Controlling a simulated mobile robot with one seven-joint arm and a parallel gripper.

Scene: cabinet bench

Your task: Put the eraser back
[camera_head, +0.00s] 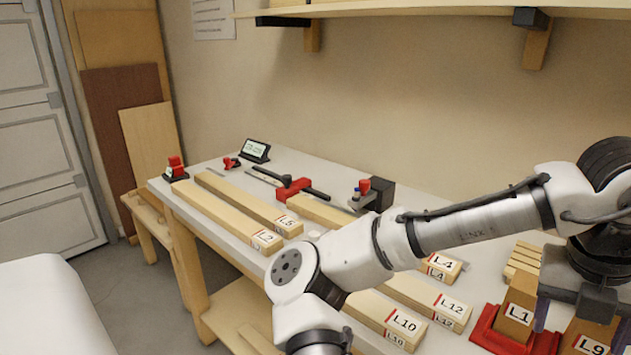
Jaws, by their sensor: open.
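I cannot make out an eraser in this view. My gripper (568,316) is at the lower right, pointing down over the bench beside the block marked L1 (517,310) and above the block marked L9 (590,338). Its jaws are open, and I see nothing held between them. My own arm crosses the middle and right of the view and hides part of the bench behind it.
The bench (225,223) holds long timber pieces marked L2 (230,218) and L5 (250,205), L10 (385,318) and L12 (425,300). A red clamp (292,189) lies behind. L1 stands in a red holder (490,340). A shelf (430,9) overhangs the bench.

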